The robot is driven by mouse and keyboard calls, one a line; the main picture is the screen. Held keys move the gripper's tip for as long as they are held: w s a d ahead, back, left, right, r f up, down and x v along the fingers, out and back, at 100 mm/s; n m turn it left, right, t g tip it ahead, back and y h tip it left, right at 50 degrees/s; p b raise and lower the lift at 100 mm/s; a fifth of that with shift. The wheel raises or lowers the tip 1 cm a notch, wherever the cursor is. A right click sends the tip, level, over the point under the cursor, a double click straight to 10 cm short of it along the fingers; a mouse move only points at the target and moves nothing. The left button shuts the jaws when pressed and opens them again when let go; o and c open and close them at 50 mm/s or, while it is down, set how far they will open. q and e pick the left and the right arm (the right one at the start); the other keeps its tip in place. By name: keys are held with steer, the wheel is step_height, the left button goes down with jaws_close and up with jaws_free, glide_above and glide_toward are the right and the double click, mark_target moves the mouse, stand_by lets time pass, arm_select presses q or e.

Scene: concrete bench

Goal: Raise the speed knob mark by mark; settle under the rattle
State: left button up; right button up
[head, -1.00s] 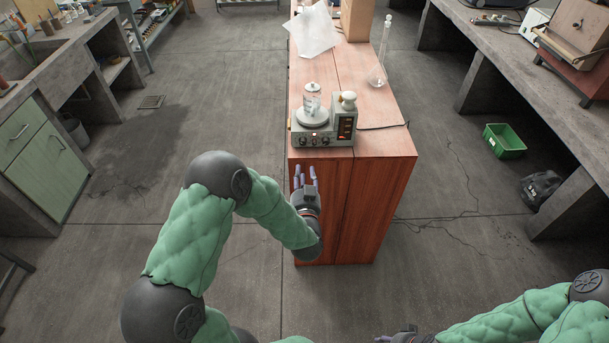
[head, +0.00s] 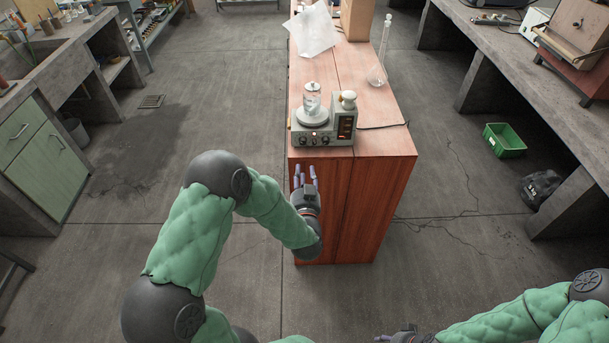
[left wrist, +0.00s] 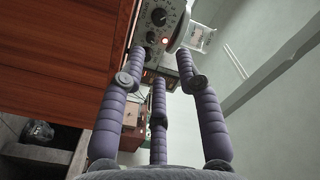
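A grey stirrer unit (head: 322,140) stands at the near end of the wooden bench, with small dark knobs on its front. A glass vessel (head: 312,103) sits on the unit's round plate. My left gripper (head: 305,178) is just in front of and below the unit, its three purple fingers spread and empty. My right gripper (head: 386,339) is partly cut off at the bottom edge.
A tall-necked glass flask (head: 378,73) and a white sheet (head: 312,32) are farther back on the wooden bench (head: 375,105). A dark cable runs right from the unit. Floor on both sides of the bench is open; a green crate (head: 504,140) lies right.

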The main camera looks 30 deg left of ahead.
mark_target(303, 144)
arm_select(q)
steer(key=shift+o, duration=0.3)
steer(key=shift+o, duration=1.1)
steer(key=w+a+n+b, duration=0.2)
steer(key=w, duration=0.1)
steer(key=w+a+n+b, duration=0.2)
steer(key=w+n, duration=0.1)
steer(key=w+a+n+b, duration=0.2)
steer(key=w+n, duration=0.1)
steer(key=shift+w+f, duration=0.25)
steer(key=shift+w, duration=0.05)
steer(key=shift+w+a+r+b, duration=0.1)
steer(key=shift+w+a+b, duration=0.25)
steer(key=shift+w, duration=0.2)
steer(key=shift+c, duration=0.3)
jaws_close()
